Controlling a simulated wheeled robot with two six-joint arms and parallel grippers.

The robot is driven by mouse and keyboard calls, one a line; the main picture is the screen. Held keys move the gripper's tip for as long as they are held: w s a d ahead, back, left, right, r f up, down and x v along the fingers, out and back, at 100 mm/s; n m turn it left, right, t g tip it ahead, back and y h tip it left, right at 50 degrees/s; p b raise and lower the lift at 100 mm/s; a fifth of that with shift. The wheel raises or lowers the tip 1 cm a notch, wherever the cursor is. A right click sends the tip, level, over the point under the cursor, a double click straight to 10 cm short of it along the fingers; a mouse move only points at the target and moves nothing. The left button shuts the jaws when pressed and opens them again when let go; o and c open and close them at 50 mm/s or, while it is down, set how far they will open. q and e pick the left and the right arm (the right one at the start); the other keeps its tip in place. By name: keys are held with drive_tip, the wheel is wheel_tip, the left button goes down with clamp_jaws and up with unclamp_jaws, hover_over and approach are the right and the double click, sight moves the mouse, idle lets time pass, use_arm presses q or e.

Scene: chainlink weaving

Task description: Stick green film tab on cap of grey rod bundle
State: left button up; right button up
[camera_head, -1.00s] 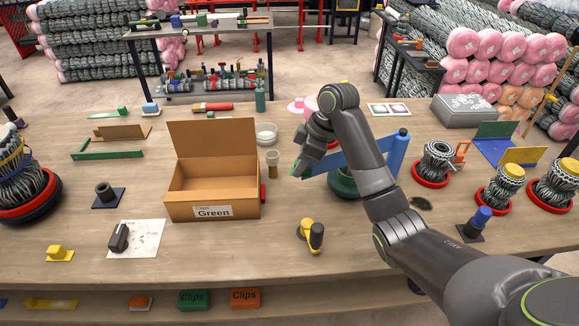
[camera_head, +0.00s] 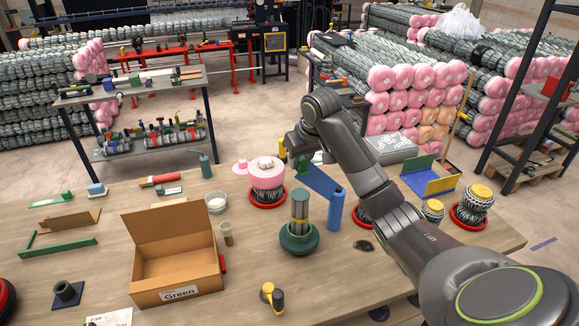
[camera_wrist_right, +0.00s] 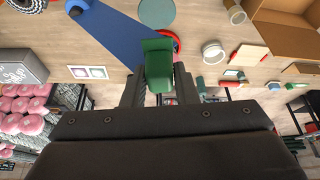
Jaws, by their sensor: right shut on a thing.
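Grey rod bundles with pink caps (camera_head: 415,90) are stacked at the back right of the head view, and they also show at the left of the right wrist view (camera_wrist_right: 20,108). A shorter grey bundle with a pink top (camera_head: 267,175) stands in a red ring on the table. My right gripper (camera_head: 296,150) is shut on a green tab (camera_wrist_right: 159,64), held above the table's back edge area. The tab sticks out past the fingertips and is apart from any cap. In the head view the tab is small and partly hidden. My left gripper is out of view.
An open cardboard box labelled Green (camera_head: 178,292) stands on the table. Yellow-topped bundles (camera_head: 473,203) and a blue-yellow tray (camera_head: 430,180) are at the right.

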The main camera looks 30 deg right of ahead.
idle(0.4)
drive_tip(key=shift+f+b, duration=0.5)
drive_tip(key=shift+f, duration=3.6)
drive_tip(key=shift+f, duration=0.15)
drive_tip(key=o, duration=1)
